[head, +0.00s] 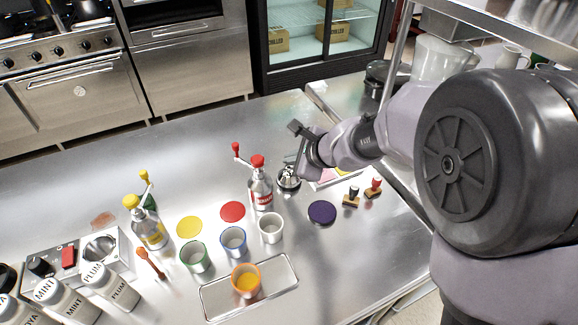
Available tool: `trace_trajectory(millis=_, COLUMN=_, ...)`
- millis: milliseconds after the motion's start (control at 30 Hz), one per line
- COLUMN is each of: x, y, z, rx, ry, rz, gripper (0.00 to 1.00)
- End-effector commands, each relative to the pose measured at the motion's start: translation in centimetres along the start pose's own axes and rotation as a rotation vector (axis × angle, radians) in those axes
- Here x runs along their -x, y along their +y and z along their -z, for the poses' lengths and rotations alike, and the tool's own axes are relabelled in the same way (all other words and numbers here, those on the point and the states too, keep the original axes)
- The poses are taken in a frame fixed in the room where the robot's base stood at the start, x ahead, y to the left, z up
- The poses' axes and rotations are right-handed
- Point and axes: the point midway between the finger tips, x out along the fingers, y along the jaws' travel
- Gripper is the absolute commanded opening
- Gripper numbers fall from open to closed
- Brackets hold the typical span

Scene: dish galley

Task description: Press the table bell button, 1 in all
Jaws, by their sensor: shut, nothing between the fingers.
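The table bell (289,185), small with a dark base and a shiny top, stands on the steel counter (340,285) right of the red-capped bottle. My gripper (287,172) points down at the bell with its fingers shut and nothing held. Its tips are over or on the top of the bell. I cannot tell whether they touch the button, as the gripper partly hides it.
A red-capped bottle (261,190) stands close left of the bell. Several cups, a tray (216,306) and a yellow-capped bottle (148,228) are nearer the front left.

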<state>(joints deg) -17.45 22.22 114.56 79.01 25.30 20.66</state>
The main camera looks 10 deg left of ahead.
Motion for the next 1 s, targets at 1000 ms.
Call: trace_trajectory(millis=1000, x=-0.73, y=0.54, z=0.54, rx=0.000, ry=0.000, rz=0.000, gripper=0.00)
